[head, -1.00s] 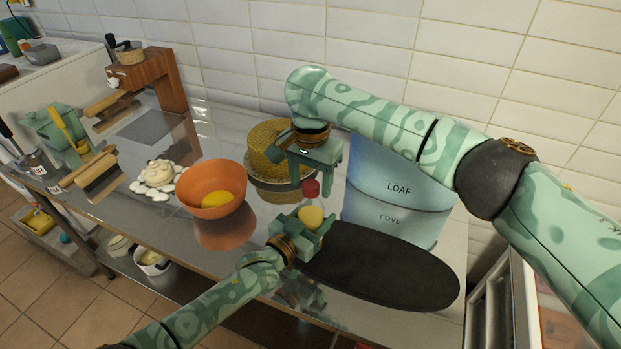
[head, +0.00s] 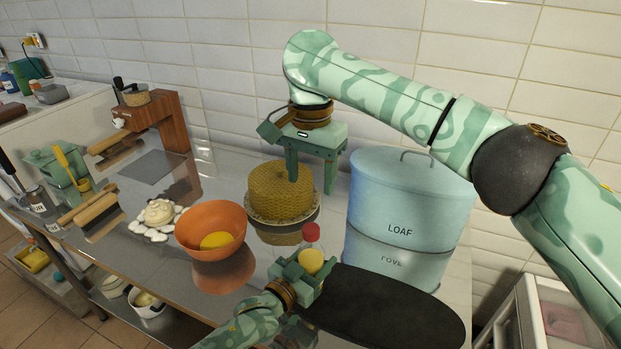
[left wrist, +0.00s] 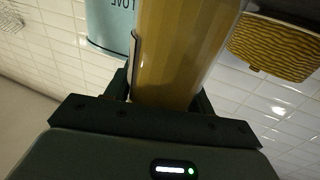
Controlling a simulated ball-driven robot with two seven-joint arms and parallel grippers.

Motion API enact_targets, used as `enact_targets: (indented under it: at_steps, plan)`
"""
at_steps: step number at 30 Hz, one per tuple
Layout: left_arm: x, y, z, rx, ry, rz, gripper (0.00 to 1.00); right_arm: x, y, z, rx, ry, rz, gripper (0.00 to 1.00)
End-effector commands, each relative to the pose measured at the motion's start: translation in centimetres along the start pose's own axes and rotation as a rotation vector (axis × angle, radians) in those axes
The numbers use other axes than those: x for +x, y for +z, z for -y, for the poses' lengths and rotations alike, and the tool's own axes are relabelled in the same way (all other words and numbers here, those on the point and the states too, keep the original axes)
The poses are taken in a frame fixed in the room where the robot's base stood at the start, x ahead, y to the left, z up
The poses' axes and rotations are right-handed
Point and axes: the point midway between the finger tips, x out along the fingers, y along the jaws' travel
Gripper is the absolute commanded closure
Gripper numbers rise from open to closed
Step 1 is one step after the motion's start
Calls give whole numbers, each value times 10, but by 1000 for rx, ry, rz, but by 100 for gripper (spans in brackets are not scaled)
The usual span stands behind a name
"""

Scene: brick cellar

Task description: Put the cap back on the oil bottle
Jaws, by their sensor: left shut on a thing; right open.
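The oil bottle (head: 312,262) stands upright in my left gripper (head: 301,276), which is shut on it near the front of the steel table. Its red cap (head: 311,231) sits on top of the bottle. In the left wrist view the yellow oil bottle (left wrist: 182,50) fills the middle, between the jaws; its top is out of that view. My right gripper (head: 311,166) is open and empty, above and behind the bottle, with its fingers pointing down in front of the woven cake-shaped thing.
A yellow woven dome (head: 281,190) stands behind the bottle. A blue LOAF bin (head: 410,205) is at the right, a dark oval board (head: 385,308) at the front right. An orange bowl (head: 211,228) stands left of the bottle. A wooden press (head: 165,120) is at the back left.

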Motion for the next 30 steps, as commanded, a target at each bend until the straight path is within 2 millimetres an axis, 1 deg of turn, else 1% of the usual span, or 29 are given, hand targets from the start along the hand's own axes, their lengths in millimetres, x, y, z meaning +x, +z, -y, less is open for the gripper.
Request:
enact_targets:
  at_steps: [2, 3, 4, 5, 13, 17, 20, 24, 30]
  plan:
    - [0, 1, -1, -1, 1, 3, 100, 0, 0, 0, 0, 0, 0, 44]
    - [0, 1, -1, -1, 1, 3, 35, 0, 0, 0, 0, 0, 0, 44]
    - [0, 1, -1, -1, 1, 3, 26, 0, 0, 0, 0, 0, 0, 44]
    - [0, 1, -1, -1, 1, 3, 20, 0, 0, 0, 0, 0, 0, 44]
    - [-1, 0, 0, -1, 0, 1, 20, 0, 0, 0, 0, 0, 0, 44]
    - [-9, 0, 0, 0, -1, 2, 20, -4, 0, 0, 0, -1, -1, 44]
    - [-24, -1, 0, -1, 0, 2, 20, -10, 1, 0, 0, -2, -3, 44]
    - [-57, -1, 0, 0, 0, 4, 20, -21, 1, -1, 0, -4, -6, 44]
    - [-106, 0, 0, -1, 0, 3, 20, -30, 2, -1, 0, -5, -8, 44]
